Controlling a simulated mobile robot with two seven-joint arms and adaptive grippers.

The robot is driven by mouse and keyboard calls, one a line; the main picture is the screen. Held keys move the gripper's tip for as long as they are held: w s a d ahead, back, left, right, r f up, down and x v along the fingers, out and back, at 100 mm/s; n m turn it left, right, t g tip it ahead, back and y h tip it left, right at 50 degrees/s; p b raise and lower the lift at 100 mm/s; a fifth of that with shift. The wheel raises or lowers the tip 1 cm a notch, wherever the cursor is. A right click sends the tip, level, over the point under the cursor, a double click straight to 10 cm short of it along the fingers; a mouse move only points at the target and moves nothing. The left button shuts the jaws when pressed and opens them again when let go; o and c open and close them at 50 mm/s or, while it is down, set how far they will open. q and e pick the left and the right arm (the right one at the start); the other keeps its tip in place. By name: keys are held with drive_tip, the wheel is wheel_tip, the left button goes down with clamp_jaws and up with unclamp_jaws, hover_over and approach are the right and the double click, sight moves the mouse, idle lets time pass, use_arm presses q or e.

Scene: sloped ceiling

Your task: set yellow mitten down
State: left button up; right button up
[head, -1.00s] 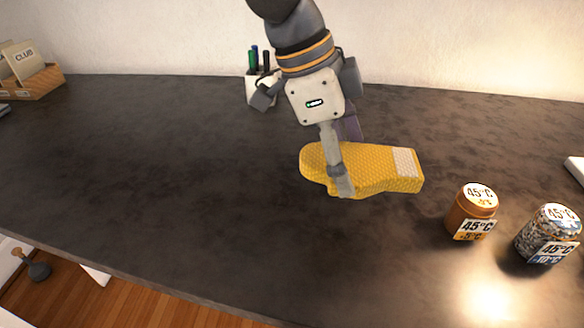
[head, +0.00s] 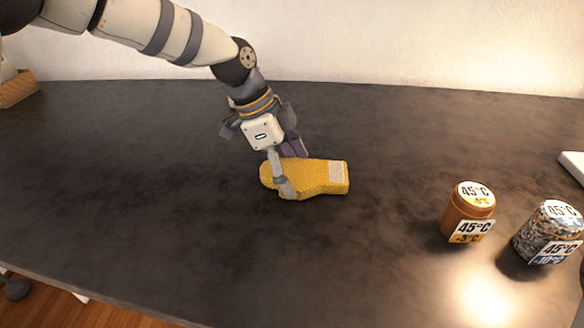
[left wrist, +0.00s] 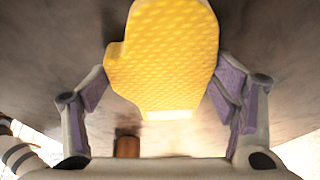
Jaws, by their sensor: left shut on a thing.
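The yellow mitten (head: 318,178), textured with a pale cuff patch at its right end, is low over the dark tabletop in the head view, thumb side toward the front. My left gripper (head: 289,170) is shut on it near its left part, one finger on the near side and one on the far side. I cannot tell whether the mitten touches the table. In the left wrist view the mitten (left wrist: 165,55) lies between the purple-padded fingers of my left gripper (left wrist: 162,92). My right gripper is not in view.
An orange-brown labelled jar (head: 466,212) and a speckled labelled jar (head: 548,232) stand at the right. A white object (head: 574,165) is at the right edge. A wooden box (head: 17,88) sits at the back left. The dark tabletop (head: 130,180) is clear at left and centre front.

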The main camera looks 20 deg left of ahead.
use_arm(q)
drive_tip(key=shift+f, duration=0.1)
drive_tip(key=o, duration=1.3)
drive_tip(key=shift+c, duration=0.2)
drive_tip(key=p+v, duration=0.1)
drive_tip(key=v, duration=1.1)
